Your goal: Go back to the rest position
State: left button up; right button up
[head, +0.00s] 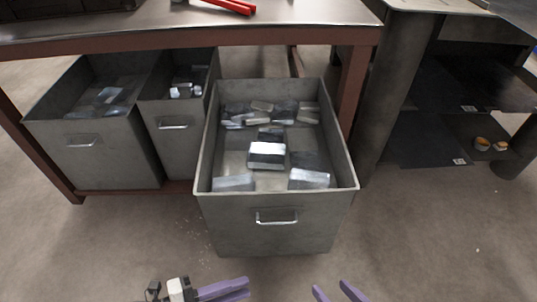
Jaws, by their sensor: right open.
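My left gripper (224,289) shows at the bottom edge, with purple fingers pointing right. Its fingers overlap in this view, so I cannot tell whether it is open or shut. My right gripper (336,292) is at the bottom edge, right of the left one. Its two purple fingertips stand apart, with nothing seen between them. Both grippers appear in front of the pulled-out grey metal bin (277,236), apart from it. The rest of both arms is out of view.
The bin holds several metal blocks, one (267,155) on top. Two more grey bins (112,155) (180,142) stand under the workbench (180,27). A red-handled tool (232,6) lies on the bench. Dark shelves (430,138) stand right. Floor (430,235) at lower right is clear.

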pick_arm(q)
jog(key=w+a+r+n+t+y, duration=0.2)
jog(key=w+r+n+t+y, duration=0.35)
jog(key=w+n, duration=0.4)
jog(key=w+a+r+n+y, duration=0.2)
jog(key=a+n+y, duration=0.4)
jog(key=a, duration=0.1)
jog(key=s+a+r+n+g+y, duration=0.1)
jog(key=s+a+n+g, duration=0.25)
jog(key=s, duration=0.55)
jog(key=s+a+n+g+y, duration=0.15)
jog(key=s+n+g, duration=0.3)
jog(key=s, duration=0.45)
jog(key=w+d+f+t+h, duration=0.35)
jog(key=w+d+t, duration=0.25)
jog(key=d, duration=0.2)
notch_tip(320, 180, up, 9)
jog(key=a+g+p, duration=0.1)
jog(key=a+p, duration=0.1)
jog(key=p, duration=1.3)
jog(key=shift+s+m+y+p, duration=0.35)
jog(key=shift+m+y, duration=0.1)
pick_arm(e)
notch_tip(320, 180, up, 9)
jog(key=d, duration=0.1)
jog(key=shift+w+d+n+g+h, duration=0.2)
jog(key=shift+w+n+g+h, duration=0.1)
jog(key=shift+w+g+h, duration=0.15)
